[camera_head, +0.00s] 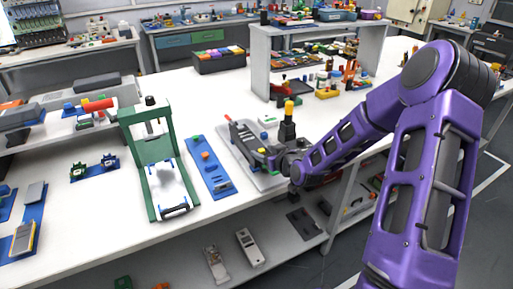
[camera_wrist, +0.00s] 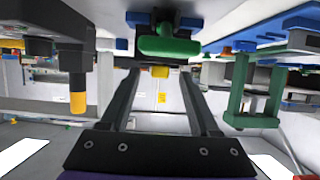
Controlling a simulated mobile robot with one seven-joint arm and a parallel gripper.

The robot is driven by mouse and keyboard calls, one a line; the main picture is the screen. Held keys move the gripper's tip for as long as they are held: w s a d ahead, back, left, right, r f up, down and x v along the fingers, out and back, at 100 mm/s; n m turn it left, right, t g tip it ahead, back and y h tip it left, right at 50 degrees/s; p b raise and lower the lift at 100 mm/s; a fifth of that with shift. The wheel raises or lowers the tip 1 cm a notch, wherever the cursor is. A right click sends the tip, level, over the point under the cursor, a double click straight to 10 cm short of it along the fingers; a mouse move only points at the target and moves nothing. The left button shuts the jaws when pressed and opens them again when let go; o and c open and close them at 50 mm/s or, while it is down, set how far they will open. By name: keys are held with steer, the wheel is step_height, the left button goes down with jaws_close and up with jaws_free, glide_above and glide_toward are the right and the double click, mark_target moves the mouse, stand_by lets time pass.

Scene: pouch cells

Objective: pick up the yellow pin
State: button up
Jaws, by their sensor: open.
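My gripper (camera_head: 274,158) is open, low over the workbench beside a grey plate, and points left in the head view. Its two dark fingers (camera_wrist: 158,75) reach forward in the wrist view, which looks upside down. A small yellow piece (camera_wrist: 160,72) shows in line with the gap between the fingertips, by a green rounded part (camera_wrist: 166,47). I cannot tell if it is the pin or if it lies between the fingers. A yellow-topped black post (camera_head: 289,107) stands behind my gripper. Its yellow end (camera_wrist: 78,101) also shows at left in the wrist view, outside the fingers.
The grey plate (camera_head: 238,150) carries a dark fixture. A blue strip (camera_head: 209,172) with small coloured parts lies to its left, then a green frame (camera_head: 139,150). A raised white shelf (camera_head: 261,62) stands behind. The bench's front edge is close to my arm.

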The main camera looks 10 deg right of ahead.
steer(key=shift+w, duration=0.15)
jaws_close()
stand_by(0.4)
